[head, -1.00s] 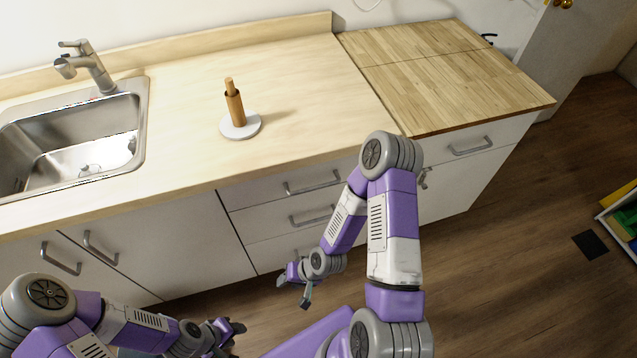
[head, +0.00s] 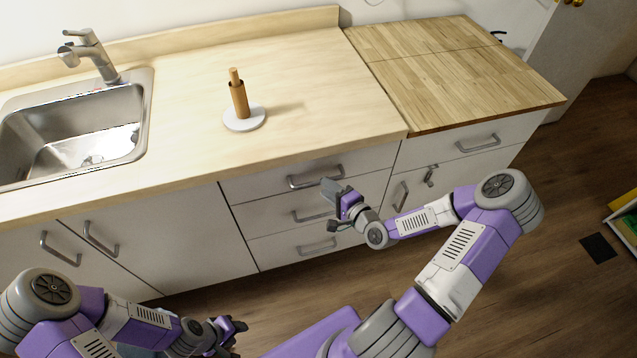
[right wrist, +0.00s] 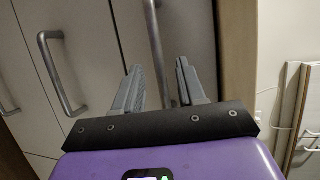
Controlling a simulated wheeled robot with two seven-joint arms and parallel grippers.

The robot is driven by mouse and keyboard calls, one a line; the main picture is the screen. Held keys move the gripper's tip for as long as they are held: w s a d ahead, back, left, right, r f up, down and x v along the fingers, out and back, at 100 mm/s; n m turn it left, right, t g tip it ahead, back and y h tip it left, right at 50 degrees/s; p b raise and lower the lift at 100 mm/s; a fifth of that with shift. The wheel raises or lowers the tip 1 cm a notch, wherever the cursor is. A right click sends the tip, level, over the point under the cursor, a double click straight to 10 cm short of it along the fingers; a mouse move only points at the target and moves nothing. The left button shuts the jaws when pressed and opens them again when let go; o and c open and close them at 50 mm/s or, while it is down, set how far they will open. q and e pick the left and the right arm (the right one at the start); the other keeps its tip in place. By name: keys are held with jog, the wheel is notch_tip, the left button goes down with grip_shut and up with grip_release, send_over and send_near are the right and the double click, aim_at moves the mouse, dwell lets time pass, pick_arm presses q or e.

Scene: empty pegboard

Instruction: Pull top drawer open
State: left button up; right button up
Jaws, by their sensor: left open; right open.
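The top drawer (head: 260,186) is shut beneath the counter, with a grey bar handle (head: 314,179). In the right wrist view this handle (right wrist: 156,45) runs upright in the picture, between the spread fingers of my right gripper (right wrist: 160,72). My right gripper (head: 329,206) is open in front of the drawer stack, and its upper finger overlaps the right end of the top handle in the head view. Contact cannot be told. My left gripper (head: 238,336) is open and empty at the lower left, away from the drawers.
Two more drawers with handles (head: 318,247) lie below. A cabinet with handles (head: 399,196) stands right of the drawers.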

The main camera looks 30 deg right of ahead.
jog(key=b+x, duration=0.1)
jog(key=x, duration=0.4)
grip_shut()
